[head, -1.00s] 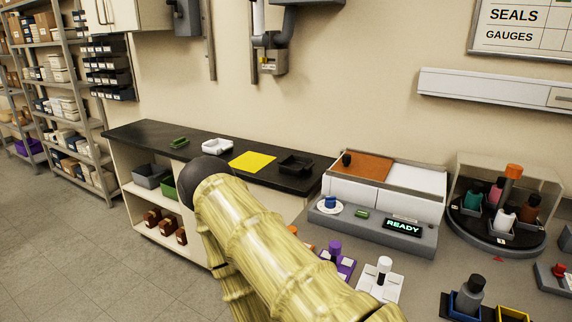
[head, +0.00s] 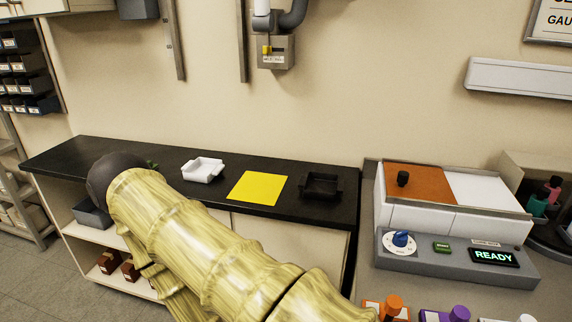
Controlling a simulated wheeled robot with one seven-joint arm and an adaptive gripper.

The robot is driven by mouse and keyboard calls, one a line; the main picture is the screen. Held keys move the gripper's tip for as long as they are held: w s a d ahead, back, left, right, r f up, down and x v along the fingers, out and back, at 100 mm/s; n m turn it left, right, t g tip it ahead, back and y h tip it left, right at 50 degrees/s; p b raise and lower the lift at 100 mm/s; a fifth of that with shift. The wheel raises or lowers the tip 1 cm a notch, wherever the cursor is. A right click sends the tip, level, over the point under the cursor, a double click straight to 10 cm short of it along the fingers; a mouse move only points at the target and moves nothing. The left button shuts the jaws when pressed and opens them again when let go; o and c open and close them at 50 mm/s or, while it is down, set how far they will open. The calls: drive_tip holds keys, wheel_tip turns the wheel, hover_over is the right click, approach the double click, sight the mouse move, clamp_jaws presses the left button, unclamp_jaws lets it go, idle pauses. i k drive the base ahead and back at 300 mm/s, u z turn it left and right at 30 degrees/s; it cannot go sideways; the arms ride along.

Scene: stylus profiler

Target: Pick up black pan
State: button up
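The black pan (head: 321,186) is a small dark tray with handles. It sits on the right part of the black countertop (head: 82,152), close to the counter's right end. A yellow square (head: 256,188) lies flat just left of it, and a white pan (head: 203,169) stands further left. My arm, with a yellow bamboo-like surface, crosses the lower left of the head view in front of the counter. The fingers of my gripper do not show, so its state is not visible. The arm is apart from the black pan in the picture.
A grey machine with a READY display (head: 493,256) and a blue knob (head: 401,239) stands right of the counter. A green item (head: 152,164) is partly hidden behind my arm. Open shelves lie below the counter. A grey wall box (head: 276,50) hangs above it.

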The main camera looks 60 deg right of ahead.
sight(316, 185)
drive_tip(key=i, duration=2.2)
drive_tip(key=z, duration=2.4)
